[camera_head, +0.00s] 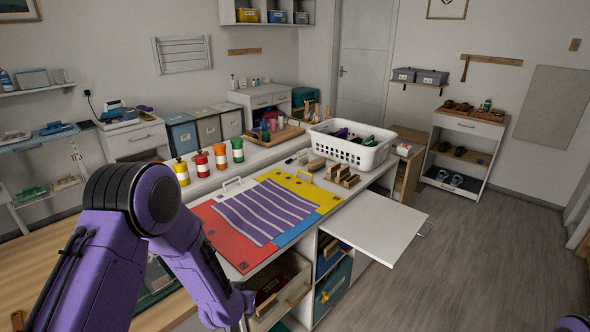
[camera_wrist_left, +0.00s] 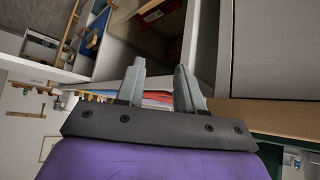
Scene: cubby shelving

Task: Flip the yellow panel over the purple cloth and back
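The yellow panel (camera_head: 323,197) lies flat on the counter at the far right of a folding board. The purple and white striped cloth (camera_head: 263,210) lies spread flat across the board, covering part of its panels. A red panel (camera_head: 226,240) shows at the left and a blue panel (camera_head: 293,232) at the front. My left gripper (camera_wrist_left: 160,70) is open and empty in the left wrist view, its two fingers apart, with cubby shelving beyond. In the head view my left arm reaches low in front of the counter, clear of the panel. My right gripper is out of view.
A white basket (camera_head: 352,151) of items stands behind the board, with wooden blocks (camera_head: 341,173) near it. Several coloured bottles (camera_head: 220,156) stand at the back left. A white flap (camera_head: 377,228) juts out at the right. Cubbies with bins (camera_head: 333,287) open below the counter.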

